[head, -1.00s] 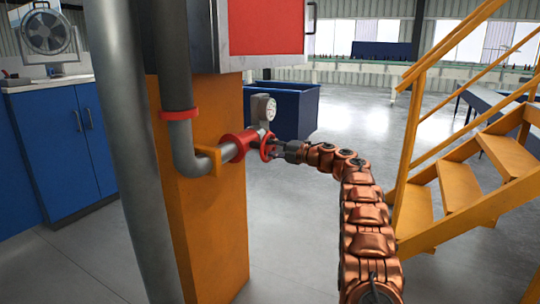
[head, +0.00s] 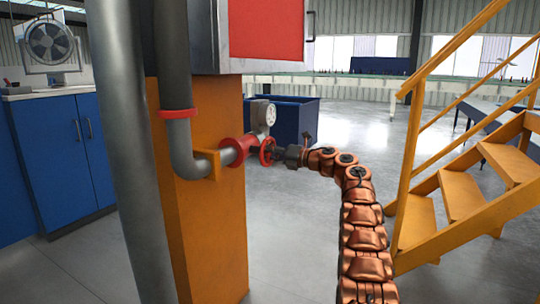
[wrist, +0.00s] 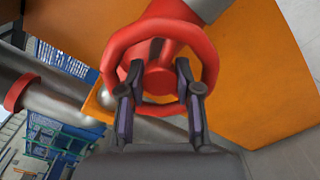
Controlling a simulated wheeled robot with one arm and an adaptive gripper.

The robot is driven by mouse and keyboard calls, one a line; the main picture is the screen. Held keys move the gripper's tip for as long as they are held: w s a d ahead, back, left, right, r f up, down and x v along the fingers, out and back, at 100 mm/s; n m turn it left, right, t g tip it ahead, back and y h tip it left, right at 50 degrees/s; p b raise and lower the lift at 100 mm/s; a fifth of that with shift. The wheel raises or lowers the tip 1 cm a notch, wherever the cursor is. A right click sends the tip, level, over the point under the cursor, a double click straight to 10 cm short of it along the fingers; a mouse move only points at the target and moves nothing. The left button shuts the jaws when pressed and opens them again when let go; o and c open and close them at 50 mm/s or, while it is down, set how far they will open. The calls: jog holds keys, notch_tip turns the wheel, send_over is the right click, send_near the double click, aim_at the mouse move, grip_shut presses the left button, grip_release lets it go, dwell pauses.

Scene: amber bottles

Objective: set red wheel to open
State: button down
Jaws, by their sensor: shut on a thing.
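The red wheel (head: 267,152) is on the pipe fitting at the orange column in the head view. In the wrist view the red wheel (wrist: 204,58) fills the upper middle, with its round hub between my fingers. My gripper (head: 278,153) meets the wheel from the right. In the wrist view my gripper (wrist: 159,78) has one finger on each side of the hub, inside the rim, and is shut on the wheel. The exact finger contact is hard to see.
A grey pipe (head: 181,130) with red flanges runs down the orange column (head: 215,240). A round gauge (head: 269,114) sits just above the wheel. A blue bin (head: 300,120) stands behind, and yellow stairs (head: 470,190) rise at the right. Open floor lies between.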

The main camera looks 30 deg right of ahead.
jog(key=shift+f, duration=0.1)
dwell(0.3)
jog(key=c, duration=1.1)
grip_release()
jog(key=shift+o, duration=0.2)
jog(key=shift+s, duration=0.1)
jog(key=v, duration=1.2)
